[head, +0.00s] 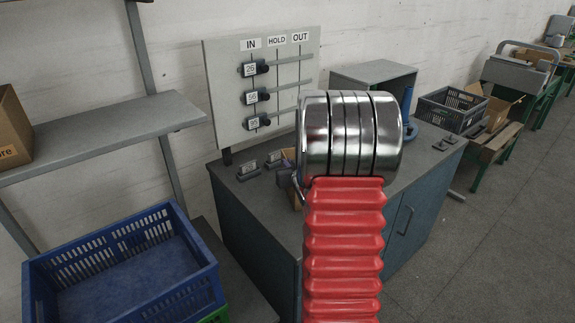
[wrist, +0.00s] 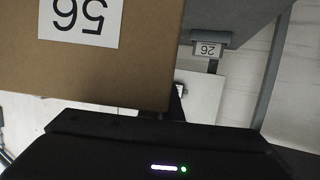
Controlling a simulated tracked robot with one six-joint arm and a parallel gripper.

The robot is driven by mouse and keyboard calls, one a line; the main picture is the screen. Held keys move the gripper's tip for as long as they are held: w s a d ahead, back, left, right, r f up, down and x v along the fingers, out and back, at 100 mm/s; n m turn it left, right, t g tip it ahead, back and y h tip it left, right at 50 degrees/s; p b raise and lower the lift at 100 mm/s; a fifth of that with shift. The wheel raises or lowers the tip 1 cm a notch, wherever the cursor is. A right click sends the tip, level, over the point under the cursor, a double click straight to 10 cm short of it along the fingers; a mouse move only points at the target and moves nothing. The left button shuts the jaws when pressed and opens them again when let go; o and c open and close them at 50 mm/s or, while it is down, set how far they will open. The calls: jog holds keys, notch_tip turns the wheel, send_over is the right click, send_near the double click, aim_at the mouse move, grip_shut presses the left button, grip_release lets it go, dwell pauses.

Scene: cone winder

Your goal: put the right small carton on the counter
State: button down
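A brown small carton (wrist: 70,72) with a white label reading 56, upside down, fills the upper left of the wrist view, close against my gripper (wrist: 168,112). A dark finger shows at the carton's lower right corner, and my gripper seems shut on it; the other finger is hidden. In the head view my red arm and its metal wrist hide the gripper and nearly all of the carton. Tan patches show at the arm's left edge. The grey counter (head: 402,175) with blue doors lies behind the arm.
A board (head: 225,95) marked IN, HOLD and OUT stands behind the counter. A blue crate (head: 75,255) is at lower left, below a grey shelf (head: 100,132) bearing a large carton (head: 12,130). A grey box (head: 372,75) and dark crate (head: 452,110) are at the back right.

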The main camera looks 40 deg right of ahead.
jog(key=c, duration=2)
grip_release()
jog(key=shift+f, duration=0.1)
jog(key=shift+s, duration=0.1)
jog(key=shift+s+a+r, duration=0.35)
jog(key=shift+s+r, duration=0.05)
jog(key=shift+s, duration=0.15)
jog(key=v, duration=1)
jog(key=shift+s+a, duration=0.15)
jog(key=shift+s, duration=0.05)
